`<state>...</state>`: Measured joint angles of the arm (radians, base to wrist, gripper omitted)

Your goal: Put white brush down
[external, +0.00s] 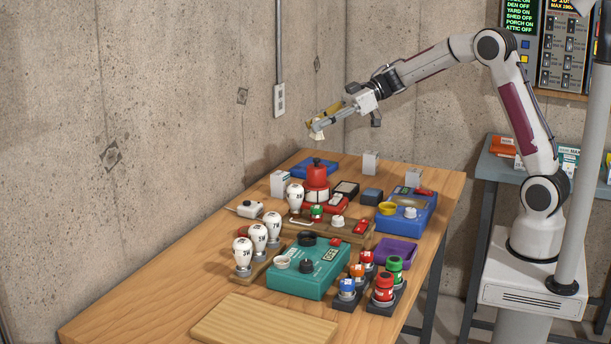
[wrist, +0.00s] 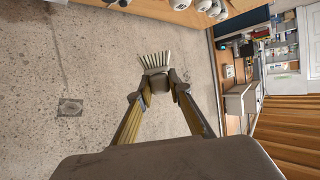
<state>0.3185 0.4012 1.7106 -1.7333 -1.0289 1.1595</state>
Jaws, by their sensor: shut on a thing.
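The white brush (wrist: 155,61) is between the fingertips of my gripper (wrist: 160,84) in the wrist view. Its pale bristles fan out beyond the fingertips, and its grey body sits between them. In the external view my gripper (external: 322,122) is shut on the brush (external: 317,134), which shows as a small pale piece at the tips. My gripper holds it in the air above the far end of the wooden table (external: 150,290), near the concrete wall, apart from the tabletop. Much of the brush is hidden by the fingers.
Several bulbs (external: 243,257), a teal box (external: 305,268), a red rotary device (external: 317,175), a blue tray (external: 310,168) and a purple tray (external: 396,250) crowd the table's middle and back. A wooden board (external: 265,325) lies at the front. The table's left side is clear.

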